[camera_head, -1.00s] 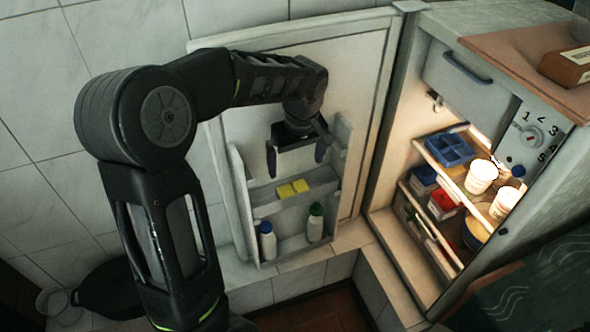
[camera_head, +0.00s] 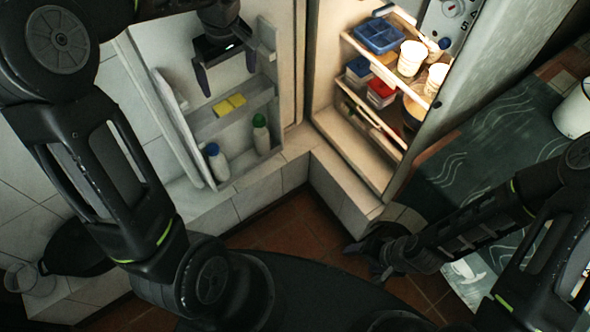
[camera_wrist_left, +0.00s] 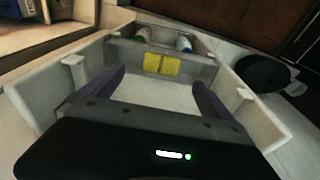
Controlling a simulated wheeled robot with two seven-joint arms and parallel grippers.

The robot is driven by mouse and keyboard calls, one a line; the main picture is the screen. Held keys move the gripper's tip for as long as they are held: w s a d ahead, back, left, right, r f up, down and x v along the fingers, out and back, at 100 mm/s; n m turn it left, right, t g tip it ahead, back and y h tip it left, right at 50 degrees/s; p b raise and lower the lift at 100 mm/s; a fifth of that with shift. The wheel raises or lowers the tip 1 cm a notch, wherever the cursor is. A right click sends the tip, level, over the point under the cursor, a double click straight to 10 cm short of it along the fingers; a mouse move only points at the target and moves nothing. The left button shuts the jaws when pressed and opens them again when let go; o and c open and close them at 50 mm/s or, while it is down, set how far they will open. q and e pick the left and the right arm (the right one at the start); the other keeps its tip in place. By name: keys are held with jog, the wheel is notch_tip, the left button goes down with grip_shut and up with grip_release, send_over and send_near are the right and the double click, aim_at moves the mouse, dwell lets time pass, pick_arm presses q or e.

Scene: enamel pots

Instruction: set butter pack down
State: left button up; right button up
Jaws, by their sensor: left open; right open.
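The yellow butter pack (camera_head: 229,105), showing as two yellow patches side by side, rests on the upper shelf of the open fridge door (camera_head: 205,128). It also shows in the left wrist view (camera_wrist_left: 162,65), beyond the fingertips. My left gripper (camera_head: 228,83) is open and empty above the shelf, with its fingers spread and apart from the pack. In the left wrist view the open fingers (camera_wrist_left: 158,80) have only white shelf between them. My right gripper (camera_head: 372,258) is low at the right, dark against the floor and away from the door; its fingers are hard to make out.
Two bottles, one blue-capped (camera_head: 217,162) and one green-capped (camera_head: 261,134), stand on the lower door shelf. The fridge interior holds a blue tray (camera_head: 380,36), white cups (camera_head: 411,58) and boxes. A dark patterned counter (camera_head: 470,150) is at right.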

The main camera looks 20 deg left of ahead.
pick_arm(q)
jog(key=d+f+m+h, duration=0.2)
jog(key=d+f+m, duration=0.1)
jog(key=d+f, duration=0.75)
jog(key=s+d+f+m+h, duration=0.1)
jog(key=s+d+f+m, duration=0.2)
jog(key=s+d+f, duration=0.5)
jog(key=s+d+f+m+h, duration=0.2)
jog(key=s+d+f+m, duration=0.2)
jog(key=s+d+f, duration=0.5)
jog(key=s+f, duration=0.3)
jog(key=f, duration=0.1)
jog(key=shift+f+h, duration=0.2)
jog(key=shift+h, duration=0.1)
